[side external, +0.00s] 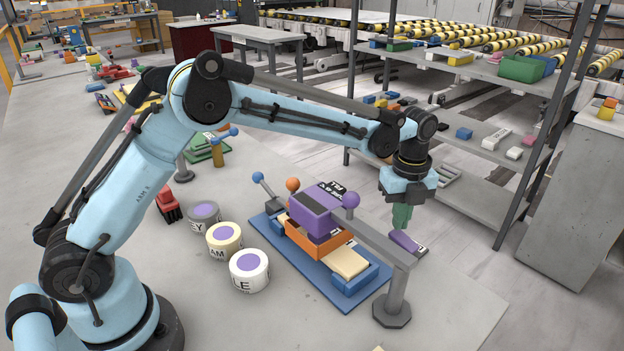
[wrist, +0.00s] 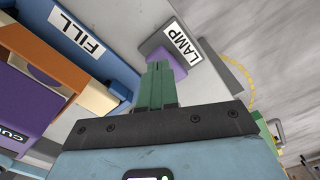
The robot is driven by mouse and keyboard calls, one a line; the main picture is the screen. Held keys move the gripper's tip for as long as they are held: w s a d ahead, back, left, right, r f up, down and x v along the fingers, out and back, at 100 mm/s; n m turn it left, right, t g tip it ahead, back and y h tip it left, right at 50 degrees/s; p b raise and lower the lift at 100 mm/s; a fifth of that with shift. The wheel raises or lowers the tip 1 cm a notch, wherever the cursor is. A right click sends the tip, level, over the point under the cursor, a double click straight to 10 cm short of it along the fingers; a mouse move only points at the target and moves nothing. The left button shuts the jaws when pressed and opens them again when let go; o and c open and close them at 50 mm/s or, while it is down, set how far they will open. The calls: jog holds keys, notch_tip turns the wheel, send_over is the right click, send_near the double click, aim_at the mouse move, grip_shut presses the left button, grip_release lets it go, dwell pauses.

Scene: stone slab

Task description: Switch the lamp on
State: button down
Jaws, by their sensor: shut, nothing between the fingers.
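The lamp switch (side external: 408,243) is a small grey box with a purple top part, at the right end of the slab in the side view. In the wrist view the LAMP label (wrist: 182,44) is readable, with a purple part (wrist: 168,63) beside it. My gripper (side external: 401,228) points down with its green fingers right above the switch. In the wrist view my gripper (wrist: 158,67) is shut and empty, its tips overlapping the purple part. Whether the tips touch it, I cannot tell. No lamp can be made out for sure.
A grey rail on a post (side external: 393,300) stands just left of my gripper. A blue base (side external: 300,262) carries an orange tray and a purple block (side external: 313,215). Several labelled round tubs (side external: 249,270) stand farther left. Shelving (side external: 500,140) is behind.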

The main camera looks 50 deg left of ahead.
jog(key=shift+f, duration=0.95)
dwell(0.5)
jog(key=shift+r, duration=3.5)
jog(key=shift+f, duration=0.1)
jog(key=shift+f, duration=3.4)
notch_tip(320, 180, up, 14)
jog(key=shift+f, duration=0.15)
